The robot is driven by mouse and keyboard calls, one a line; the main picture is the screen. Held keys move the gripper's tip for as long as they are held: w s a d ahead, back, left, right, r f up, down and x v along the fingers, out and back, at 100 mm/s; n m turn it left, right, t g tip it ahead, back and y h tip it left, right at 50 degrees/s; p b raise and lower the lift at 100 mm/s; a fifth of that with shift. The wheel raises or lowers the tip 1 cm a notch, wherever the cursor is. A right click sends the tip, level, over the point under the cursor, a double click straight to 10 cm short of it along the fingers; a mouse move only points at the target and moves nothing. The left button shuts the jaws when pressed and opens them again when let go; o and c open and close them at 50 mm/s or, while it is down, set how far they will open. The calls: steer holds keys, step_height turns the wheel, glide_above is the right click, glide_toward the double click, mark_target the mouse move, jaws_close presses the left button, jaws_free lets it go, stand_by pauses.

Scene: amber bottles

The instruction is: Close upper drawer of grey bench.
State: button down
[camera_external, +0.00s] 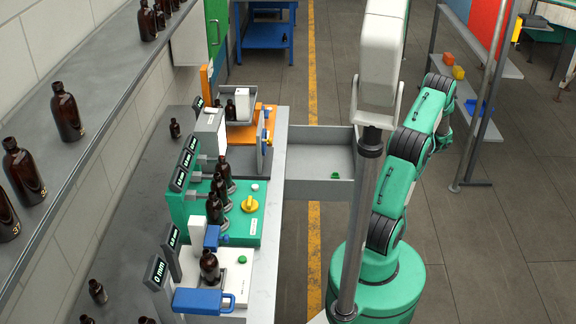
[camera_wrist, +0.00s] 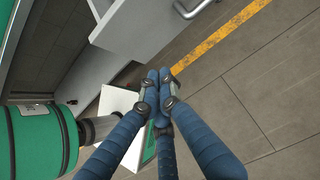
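The grey bench (camera_external: 270,230) runs along the left in the external view. Its upper drawer (camera_external: 312,160) stands pulled out to the right, with a small green item (camera_external: 335,176) inside. The drawer's outer end is partly hidden behind my arm. In the wrist view, a grey panel (camera_wrist: 150,22) shows at the top, and a metal handle (camera_wrist: 196,10) is beside it; I cannot tell if this is the same drawer. My gripper (camera_wrist: 160,84) has blue fingers whose tips meet, with nothing seen between them. It is apart from the handle in the picture. My gripper is not visible in the external view.
Amber bottles (camera_external: 215,208) and green lab equipment (camera_external: 245,225) stand on the bench. More bottles (camera_external: 66,112) stand on the ledge at left. A metal rack (camera_external: 480,110) stands at right. Open floor with a yellow line (camera_external: 313,260) lies beside the bench.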

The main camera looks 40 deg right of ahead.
mark_target(290, 180)
steer(key=w+a+r+b+x, duration=0.1)
steer(key=r+b+x, duration=0.1)
steer(key=x, duration=1)
steer(key=shift+w+a+f+b, duration=0.3)
steer(key=shift+w+a+b, duration=0.1)
steer(key=shift+b, duration=0.15)
steer(key=w+a+p, duration=0.2)
steer(key=w+a, duration=2.5)
steer(key=shift+w+a, duration=0.3)
steer(key=shift+a, duration=0.05)
steer(key=shift+r, duration=0.1)
steer(key=shift+d, duration=0.1)
